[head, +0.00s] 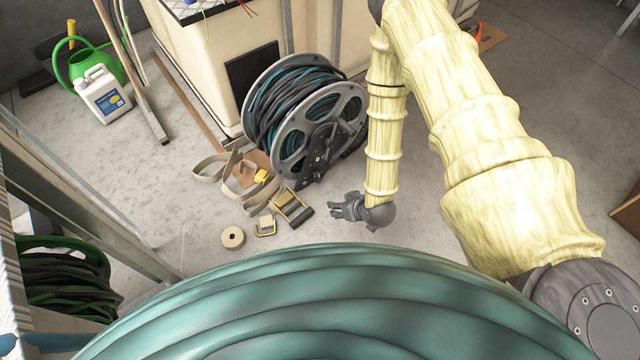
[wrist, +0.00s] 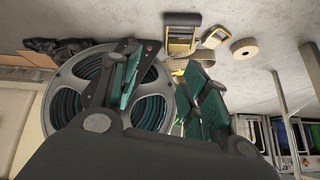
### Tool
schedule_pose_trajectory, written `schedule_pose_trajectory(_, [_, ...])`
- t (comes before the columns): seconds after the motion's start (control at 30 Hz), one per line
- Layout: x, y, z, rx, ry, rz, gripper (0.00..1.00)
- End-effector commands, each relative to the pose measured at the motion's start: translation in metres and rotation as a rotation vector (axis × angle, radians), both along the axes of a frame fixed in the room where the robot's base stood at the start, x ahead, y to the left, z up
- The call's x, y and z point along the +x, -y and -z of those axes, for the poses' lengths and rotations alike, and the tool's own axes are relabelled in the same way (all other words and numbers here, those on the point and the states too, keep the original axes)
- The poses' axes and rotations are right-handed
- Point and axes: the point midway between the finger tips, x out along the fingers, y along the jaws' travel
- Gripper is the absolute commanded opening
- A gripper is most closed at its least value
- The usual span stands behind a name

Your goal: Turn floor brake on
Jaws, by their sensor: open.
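The floor hose reel (head: 292,151) stands beside the cream cabinet, with grey spoked flanges and dark teal hose wound on it. A dark plate (head: 322,147) sits on its near side; I cannot make out a brake lever or its position. My gripper (head: 338,209) is low over the floor, in front of the reel and apart from it. In the wrist view my gripper (wrist: 163,66) has its two fingers spread with nothing between them. The reel's flange (wrist: 56,103) shows behind the left finger, which hides part of it.
Ratchet straps (head: 292,207) and a tape roll (head: 232,237) lie on the floor left of my gripper. A large teal hose coil (head: 330,300) fills the foreground. A white jug (head: 103,97) and green watering can (head: 78,62) stand back left.

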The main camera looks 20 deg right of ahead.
Motion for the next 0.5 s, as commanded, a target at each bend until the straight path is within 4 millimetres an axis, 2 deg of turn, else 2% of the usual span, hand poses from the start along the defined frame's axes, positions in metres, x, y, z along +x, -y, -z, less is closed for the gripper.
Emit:
schedule_pose_trajectory(0.03, [0.012, 0.001, 0.025, 0.004, 0.034, -0.007, 0.46])
schedule_pose_trajectory(0.5, [0.106, 0.019, 0.117, 0.034, 0.348, -0.082, 0.46])
